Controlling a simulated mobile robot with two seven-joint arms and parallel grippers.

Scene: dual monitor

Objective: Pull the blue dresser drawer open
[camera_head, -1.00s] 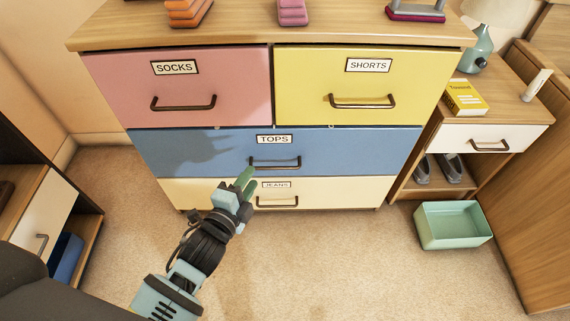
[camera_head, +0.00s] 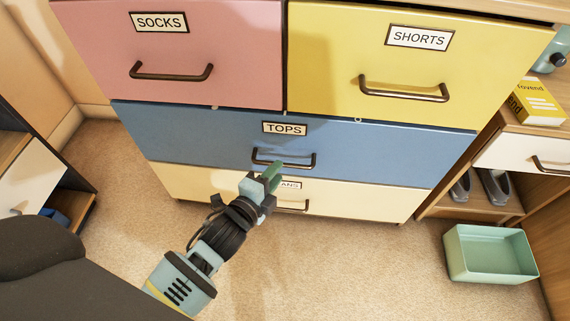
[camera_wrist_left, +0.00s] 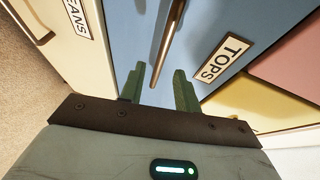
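The blue drawer (camera_head: 215,138), labelled TOPS, spans the full width of the dresser and looks closed. Its dark bar handle (camera_head: 284,162) sits below the label near the middle. My left gripper (camera_head: 272,176) is just below and left of this handle, in front of the cream drawer's top edge. There the handle (camera_wrist_left: 168,40) runs lengthwise just beyond the fingertips, and the blue face fills the middle. My right gripper is not in view.
Pink SOCKS (camera_head: 190,40) and yellow SHORTS (camera_head: 400,75) drawers are above, the cream JEANS drawer (camera_head: 200,183) below. A nightstand (camera_head: 520,150) with shoes under it and a green bin (camera_head: 490,254) stand at right. Carpet (camera_head: 340,270) in front of the dresser is clear.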

